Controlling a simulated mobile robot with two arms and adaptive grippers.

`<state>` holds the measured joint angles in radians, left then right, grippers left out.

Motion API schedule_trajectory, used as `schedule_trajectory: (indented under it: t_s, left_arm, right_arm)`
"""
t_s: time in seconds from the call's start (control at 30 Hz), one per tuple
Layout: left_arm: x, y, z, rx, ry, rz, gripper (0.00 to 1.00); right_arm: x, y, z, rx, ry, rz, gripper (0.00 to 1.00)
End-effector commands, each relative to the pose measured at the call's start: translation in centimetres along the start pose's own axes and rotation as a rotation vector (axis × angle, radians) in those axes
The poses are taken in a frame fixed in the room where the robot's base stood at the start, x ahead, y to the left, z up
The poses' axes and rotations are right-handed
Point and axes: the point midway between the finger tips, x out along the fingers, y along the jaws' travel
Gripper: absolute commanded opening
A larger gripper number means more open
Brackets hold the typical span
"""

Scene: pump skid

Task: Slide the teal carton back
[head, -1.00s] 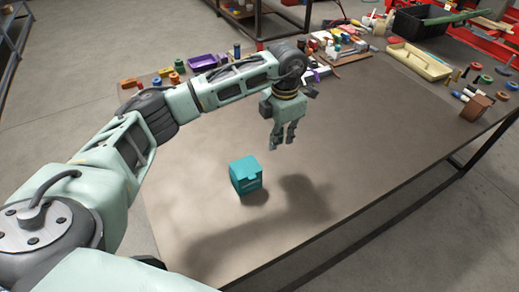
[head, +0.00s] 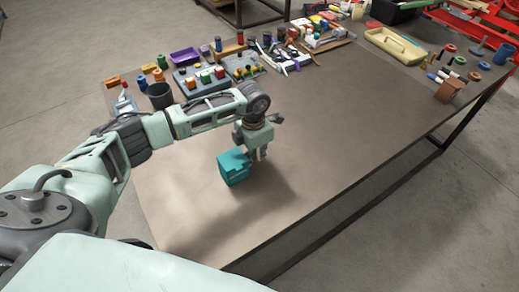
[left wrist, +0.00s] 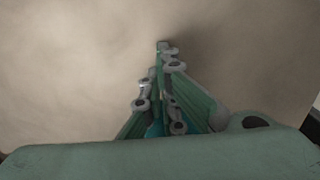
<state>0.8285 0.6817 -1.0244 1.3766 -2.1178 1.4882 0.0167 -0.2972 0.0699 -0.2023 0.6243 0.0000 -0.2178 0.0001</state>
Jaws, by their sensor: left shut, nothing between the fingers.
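The teal carton (head: 235,168) stands on the brown table, a little below the middle of the head view. My left gripper (head: 259,155) is low beside the carton, at its right and far side in the picture. Its fingers are shut with nothing between them. I cannot tell whether they touch the carton. The left wrist view shows the closed fingers (left wrist: 162,48) over bare tabletop. A small teal-blue patch shows low between the finger links there, but I cannot tell what it is. My right gripper is not in view.
The table (head: 330,150) is clear around the carton and to the right. A dark cup (head: 160,96), a purple tray (head: 185,56) and several coloured parts line the back. A cream tray (head: 396,46) and a brown block (head: 449,90) are at the right.

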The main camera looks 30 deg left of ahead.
Motion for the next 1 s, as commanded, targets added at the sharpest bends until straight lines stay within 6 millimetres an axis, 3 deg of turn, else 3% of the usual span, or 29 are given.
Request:
schedule_trajectory:
  t_s: [0.37,0.47,0.8,1.0]
  left_arm:
    - [0.0,0.1,-0.5,-0.001,0.000,0.001,0.00]
    - [-0.1,0.2,-2.2,-0.002,0.003,0.003,0.00]
    - [0.1,0.1,-11.2,-0.001,0.005,0.002,0.00]
    - [0.0,0.0,-13.3,-0.001,0.001,0.000,0.00]
  right_arm:
    - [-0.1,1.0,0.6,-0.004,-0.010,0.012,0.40]
    - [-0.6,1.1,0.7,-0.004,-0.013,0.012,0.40]
    - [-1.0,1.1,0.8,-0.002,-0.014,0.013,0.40]
    - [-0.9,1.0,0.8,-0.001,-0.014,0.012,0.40]
